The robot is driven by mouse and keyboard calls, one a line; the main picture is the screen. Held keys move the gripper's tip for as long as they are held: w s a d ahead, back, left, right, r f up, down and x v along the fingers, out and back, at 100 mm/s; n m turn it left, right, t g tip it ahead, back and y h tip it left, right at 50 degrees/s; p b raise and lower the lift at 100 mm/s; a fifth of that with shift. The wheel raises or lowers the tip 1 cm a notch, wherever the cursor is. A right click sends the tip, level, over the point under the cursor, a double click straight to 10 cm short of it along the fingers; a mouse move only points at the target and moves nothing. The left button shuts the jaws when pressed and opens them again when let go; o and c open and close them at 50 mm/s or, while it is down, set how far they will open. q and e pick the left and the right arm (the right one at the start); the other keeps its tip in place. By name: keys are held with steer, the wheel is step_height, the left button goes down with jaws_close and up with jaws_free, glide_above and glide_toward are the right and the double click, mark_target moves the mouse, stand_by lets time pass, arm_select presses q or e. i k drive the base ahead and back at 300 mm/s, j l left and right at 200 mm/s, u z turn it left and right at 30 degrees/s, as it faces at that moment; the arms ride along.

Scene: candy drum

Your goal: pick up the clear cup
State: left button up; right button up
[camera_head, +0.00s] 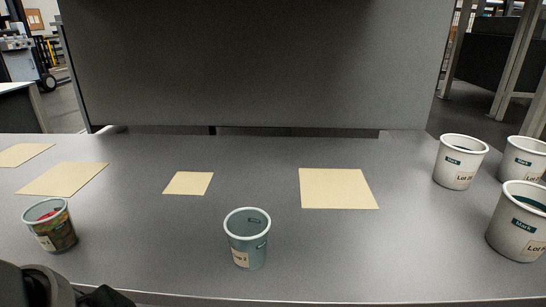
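Two see-through, bluish cups stand upright near the table's front edge. One clear cup (247,240) is at the middle, looks empty, and has a tan label low on its front. The other clear cup (52,228) is at the left and holds red, green and brown pieces behind its label. Dark parts of my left arm show at the bottom left corner, just below and in front of the filled cup. Its fingertips cannot be made out, and it appears apart from both cups. My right gripper is out of view.
Three white labelled cups (456,168) stand at the right. Several flat tan squares (338,189) lie across the grey table (420,245). A dark grey panel (250,65) rises behind it. The table between the middle cup and the white cups is clear.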

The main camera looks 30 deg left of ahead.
mark_target(49, 220)
steer(key=u, duration=2.25)
